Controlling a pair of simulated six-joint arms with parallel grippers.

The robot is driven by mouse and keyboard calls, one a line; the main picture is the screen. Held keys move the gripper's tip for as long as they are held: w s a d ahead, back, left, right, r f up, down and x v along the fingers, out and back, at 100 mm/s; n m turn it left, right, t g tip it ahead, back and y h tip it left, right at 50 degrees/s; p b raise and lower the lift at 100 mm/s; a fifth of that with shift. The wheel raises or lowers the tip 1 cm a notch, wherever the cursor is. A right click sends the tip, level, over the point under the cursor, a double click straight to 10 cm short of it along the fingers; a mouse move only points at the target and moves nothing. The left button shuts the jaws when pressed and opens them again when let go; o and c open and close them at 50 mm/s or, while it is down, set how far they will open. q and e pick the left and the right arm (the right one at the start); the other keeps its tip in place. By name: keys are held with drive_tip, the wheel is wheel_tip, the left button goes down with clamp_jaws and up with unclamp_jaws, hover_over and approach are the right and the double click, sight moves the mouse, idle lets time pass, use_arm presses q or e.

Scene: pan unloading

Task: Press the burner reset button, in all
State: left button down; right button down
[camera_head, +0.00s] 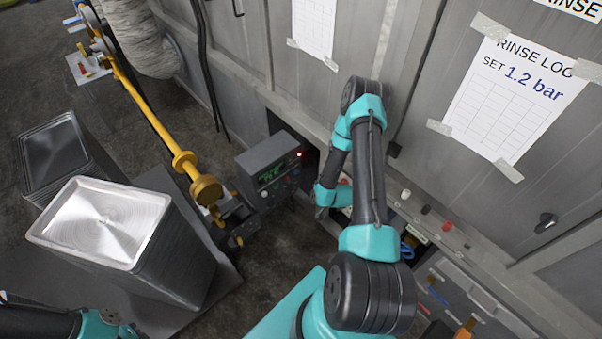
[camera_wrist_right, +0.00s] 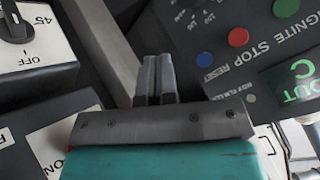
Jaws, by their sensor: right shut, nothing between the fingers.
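The burner control box (camera_head: 262,158) stands against the grey wall in the head view, with a green display and small buttons. In the right wrist view its dark panel (camera_wrist_right: 215,22) shows a blue button (camera_wrist_right: 205,60) labelled RESET, a red STOP button (camera_wrist_right: 238,37) and a green IGNITE button (camera_wrist_right: 287,8) in a slanting row. My right gripper (camera_wrist_right: 155,60) is shut and empty, its fingertips left of the blue button in the picture and seemingly apart from it. In the head view my arm mostly hides this gripper. My left gripper is not in view.
Stacked metal pans (camera_head: 105,222) stand at the left on a dark platform. A yellow pipe (camera_head: 145,105) runs down to the control box. A rotary switch with an OFF label (camera_wrist_right: 15,25) lies left of my right fingers. Papers hang on the wall.

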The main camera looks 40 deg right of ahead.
drive_tip(key=w, duration=0.8)
drive_tip(key=shift+w+d, duration=0.2)
drive_tip(key=shift+w, duration=0.2)
drive_tip(key=shift+w, duration=0.95)
idle(2.9)
drive_tip(key=shift+s, duration=0.95)
drive_tip(key=shift+s, duration=0.1)
drive_tip(key=shift+s+a, duration=0.15)
drive_tip(key=shift+s, duration=2.25)
